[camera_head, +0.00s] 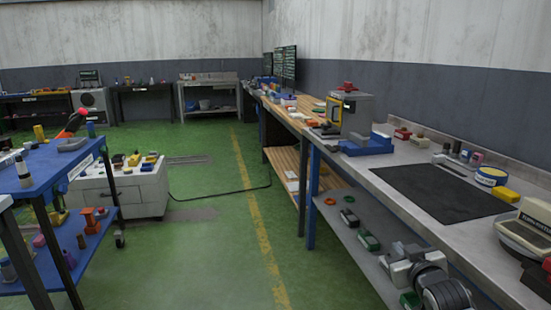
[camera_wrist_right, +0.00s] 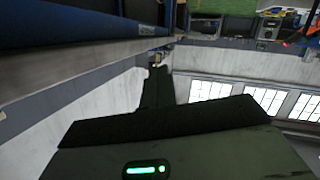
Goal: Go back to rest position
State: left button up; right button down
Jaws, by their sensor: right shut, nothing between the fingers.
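In the right wrist view my right gripper (camera_wrist_right: 157,78) shows as a dark body with a green light bar and narrow black fingers. The fingers are together and nothing shows between them. My left gripper is not in view. Neither view shows an object held.
A long workbench (camera_head: 352,183) runs along the right, with a dark mat (camera_head: 440,190), a scale (camera_head: 525,230) and a yellow-and-grey machine (camera_head: 350,110). A blue table (camera_head: 45,165) and a white cabinet (camera_head: 140,190) stand left. The green floor (camera_head: 215,255) between is clear.

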jog(key=s+a+f+g+y, duration=0.1)
jog(key=s+a+f, duration=0.45)
jog(key=s, duration=0.25)
jog(key=s+a+f+g+y, duration=0.2)
jog(key=s+a+f, duration=0.3)
jog(key=s+f, duration=0.3)
jog(key=s+a, duration=0.2)
jog(key=s, duration=0.6)
jog(key=s+a+g+y, duration=0.1)
jog(key=s+a, duration=0.2)
jog(key=s, duration=0.6)
jog(key=shift+a+f+m+g, duration=0.25)
jog(key=shift+f+m+g, duration=0.05)
jog(key=shift+d, duration=0.1)
